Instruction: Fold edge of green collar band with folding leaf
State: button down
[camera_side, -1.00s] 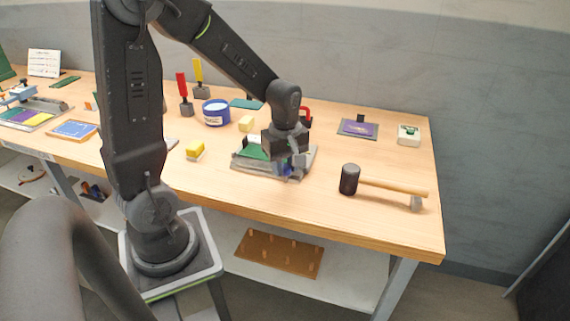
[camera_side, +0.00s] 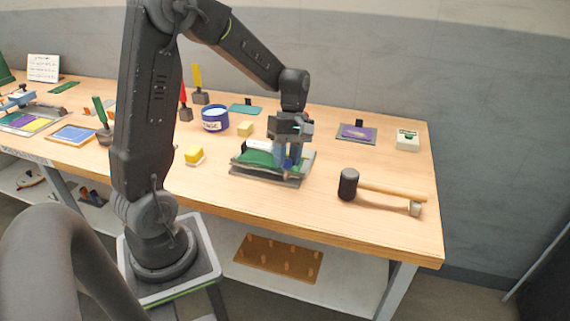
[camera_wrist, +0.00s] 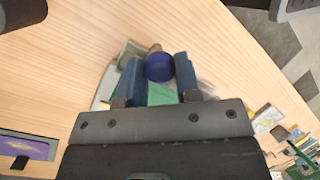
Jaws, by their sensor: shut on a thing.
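The green collar band (camera_side: 258,157) lies on a grey folding fixture (camera_side: 262,178) in the middle of the bench. Part of green also shows between the fingers in the wrist view (camera_wrist: 160,95). My gripper (camera_side: 288,164) stands over the right part of the fixture, fingers pointing down. In the wrist view its two blue fingers (camera_wrist: 158,76) are shut around a round dark blue knob (camera_wrist: 158,66). The knob seems to belong to the folding leaf; the leaf itself is mostly hidden by my gripper. How far the band's edge is folded cannot be seen.
A mallet (camera_side: 384,188) lies to the right of the fixture. A purple plate (camera_side: 356,133) lies at the back right. Bench between is clear.

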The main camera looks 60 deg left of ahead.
jog(key=w+a+g+h, duration=0.1)
jog(key=w+a+r+g+h, duration=0.1)
jog(key=shift+g+h, duration=0.3)
jog(key=shift+w+a+g+h, duration=1.35)
jog(key=shift+g+h, duration=0.35)
jog(key=c, duration=0.8)
grip_release()
jog(key=shift+r, duration=0.1)
